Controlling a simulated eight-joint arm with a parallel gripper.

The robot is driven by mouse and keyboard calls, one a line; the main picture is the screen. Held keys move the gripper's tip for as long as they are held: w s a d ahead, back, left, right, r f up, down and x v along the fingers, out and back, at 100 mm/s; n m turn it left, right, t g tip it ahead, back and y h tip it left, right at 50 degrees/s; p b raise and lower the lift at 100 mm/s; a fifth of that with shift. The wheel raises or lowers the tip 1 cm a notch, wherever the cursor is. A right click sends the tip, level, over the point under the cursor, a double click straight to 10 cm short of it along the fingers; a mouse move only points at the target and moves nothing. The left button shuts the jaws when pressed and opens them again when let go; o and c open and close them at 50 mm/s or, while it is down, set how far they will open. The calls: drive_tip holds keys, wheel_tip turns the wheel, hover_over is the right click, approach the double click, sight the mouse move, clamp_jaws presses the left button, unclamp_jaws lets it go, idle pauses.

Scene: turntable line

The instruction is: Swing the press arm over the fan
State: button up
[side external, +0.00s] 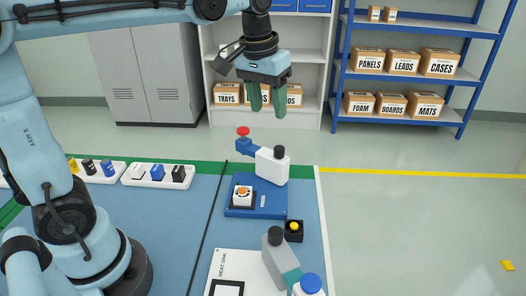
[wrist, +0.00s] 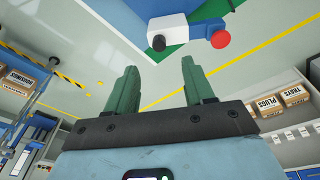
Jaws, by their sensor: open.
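The press has a white post (side external: 271,165) with a black cap, standing on a blue base plate (side external: 255,211). Its blue press arm (side external: 248,147) ends in a red knob (side external: 243,131) and points to the back left, away from the fan. The fan (side external: 243,195), a small white square part with an orange centre, sits in a dark nest on the base plate. My gripper (side external: 267,106) is open and empty, high above and behind the press. In the wrist view, the red knob (wrist: 221,39) and white post (wrist: 167,28) lie beyond my open fingers (wrist: 158,68).
A black block with a yellow button (side external: 293,228) stands right of the base plate. A grey bottle-like object (side external: 279,262) and a blue-capped one (side external: 309,284) stand in front. White trays with small parts (side external: 156,175) lie at left. Air around the press arm is clear.

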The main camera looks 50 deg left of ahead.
sight(280, 147)
drive_tip(key=w+f, duration=0.1)
drive_tip(key=f, duration=0.3)
drive_tip(key=w+f+g, duration=0.1)
drive_tip(key=f, duration=0.2)
drive_tip(key=w+f+n+g, duration=0.1)
drive_tip(key=f, duration=0.3)
drive_tip(key=shift+w+f, duration=0.3)
drive_tip(key=shift+w, duration=0.05)
drive_tip(key=shift+c, duration=0.2)
drive_tip(key=shift+d, duration=0.1)
clamp_jaws()
